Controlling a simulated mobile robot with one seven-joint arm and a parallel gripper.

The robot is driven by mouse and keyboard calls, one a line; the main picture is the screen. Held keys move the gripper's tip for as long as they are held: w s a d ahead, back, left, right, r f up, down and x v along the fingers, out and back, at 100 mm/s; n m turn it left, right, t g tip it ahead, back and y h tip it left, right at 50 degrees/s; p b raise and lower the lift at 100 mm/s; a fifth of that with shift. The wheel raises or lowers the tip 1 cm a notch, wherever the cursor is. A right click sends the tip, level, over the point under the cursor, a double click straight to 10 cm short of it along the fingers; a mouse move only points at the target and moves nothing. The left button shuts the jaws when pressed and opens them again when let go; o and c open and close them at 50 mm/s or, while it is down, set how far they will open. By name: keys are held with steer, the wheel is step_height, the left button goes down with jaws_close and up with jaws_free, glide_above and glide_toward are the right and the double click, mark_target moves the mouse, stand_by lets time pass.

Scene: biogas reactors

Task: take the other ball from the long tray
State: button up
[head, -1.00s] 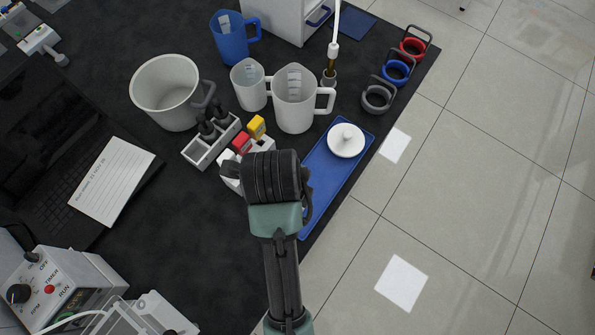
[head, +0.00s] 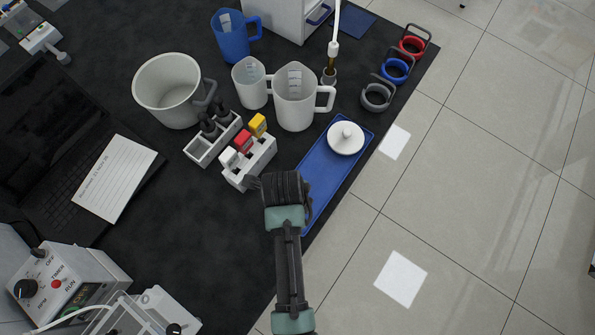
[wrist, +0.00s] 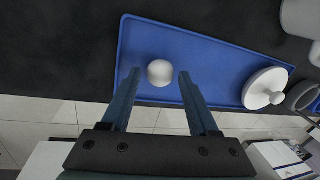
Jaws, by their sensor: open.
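The long blue tray (head: 318,178) lies along the bench's right edge in the head view. In the wrist view the tray (wrist: 215,55) spans the upper middle. A white ball (wrist: 160,73) rests on the tray near its left end in the wrist view. My gripper (wrist: 158,80) is open over the tray, and the ball shows between its two fingertips, with a gap on each side. I cannot tell how far above the tray the fingertips are.
A white knobbed lid (head: 346,138) sits on the tray's far part; it also shows in the wrist view (wrist: 265,88). A white rack (head: 248,165) with red and yellow capped items stands left of my gripper. White jugs (head: 296,105) stand behind. Floor lies right of the bench edge.

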steer(key=shift+w+f, duration=0.15)
steer(key=shift+f, duration=0.5)
steer(key=shift+c, duration=0.3)
jaws_close()
